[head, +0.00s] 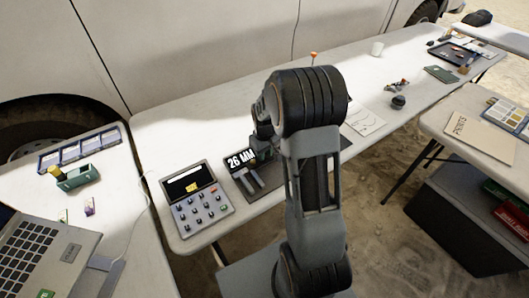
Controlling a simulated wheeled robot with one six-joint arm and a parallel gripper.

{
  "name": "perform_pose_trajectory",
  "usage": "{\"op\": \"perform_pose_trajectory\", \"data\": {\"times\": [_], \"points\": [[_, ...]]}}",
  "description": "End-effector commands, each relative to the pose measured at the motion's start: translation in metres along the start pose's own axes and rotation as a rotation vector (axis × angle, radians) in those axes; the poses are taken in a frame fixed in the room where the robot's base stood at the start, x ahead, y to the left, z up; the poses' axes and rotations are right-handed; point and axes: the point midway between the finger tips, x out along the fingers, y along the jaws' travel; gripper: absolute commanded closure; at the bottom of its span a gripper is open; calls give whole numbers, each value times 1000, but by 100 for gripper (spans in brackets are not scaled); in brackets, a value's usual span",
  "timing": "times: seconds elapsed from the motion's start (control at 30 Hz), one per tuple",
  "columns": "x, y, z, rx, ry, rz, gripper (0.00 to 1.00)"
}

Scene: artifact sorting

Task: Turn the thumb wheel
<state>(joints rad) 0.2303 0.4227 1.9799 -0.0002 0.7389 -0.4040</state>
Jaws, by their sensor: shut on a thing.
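A dark measuring device with a lit display (240,159) reading "26 MM" stands on the white table, left of my arm. Two grey bars (249,181) show on its base below the display. My gripper (263,151) is at the right side of this device, low over it and partly hidden by my own arm. It is shut on the thumb wheel there. The wheel itself and the fingertips are too small and covered to make out clearly.
A grey keypad box (196,200) stands close on the left. A white paper (362,120) and a small dark round object (398,102) lie to the right. An orange-topped pin (314,58) stands behind. A laptop (40,255) is at lower left.

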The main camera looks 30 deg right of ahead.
Motion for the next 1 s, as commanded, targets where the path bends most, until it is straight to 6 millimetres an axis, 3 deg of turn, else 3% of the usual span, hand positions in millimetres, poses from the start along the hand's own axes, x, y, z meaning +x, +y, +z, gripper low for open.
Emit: {"op": "perform_pose_trajectory", "data": {"times": [0.33, 0.63, 0.67, 0.7, 0.77, 1.0], "points": [[0, 0, 0, 232, 0, 0, 97], [0, 0, 0, 251, 1, 0, 97], [0, 0, 0, 251, 1, 0, 72], [0, 0, 0, 251, 1, 0, 68], [0, 0, 0, 251, 1, 0, 63], [-1, 0, 0, 250, 1, 0, 62]]}}
